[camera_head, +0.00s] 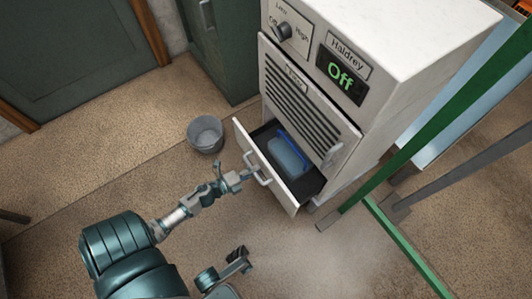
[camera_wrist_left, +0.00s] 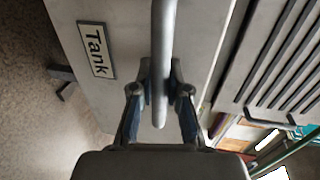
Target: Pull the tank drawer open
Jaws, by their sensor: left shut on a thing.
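The tank drawer (camera_head: 283,194) stands pulled out from the bottom of the white machine, with its dark inside showing. A clear container with a blue rim (camera_head: 288,155) lies in it. My left gripper (camera_head: 245,174) is at the drawer's handle (camera_head: 263,180). In the left wrist view, its fingers (camera_wrist_left: 160,92) are shut on the grey bar handle (camera_wrist_left: 163,45), in front of a panel labelled "Tank" (camera_wrist_left: 95,48). My right gripper (camera_head: 238,257) is low in the head view, apart from the drawer; its finger opening is unclear.
The white machine (camera_head: 420,60) has a louvred door (camera_head: 300,100) above the drawer and a display reading "Off" (camera_head: 341,76). A grey bucket (camera_head: 205,134) stands left of the drawer. Green frame bars (camera_head: 440,110) stand at the right. Carpet in front is mostly clear.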

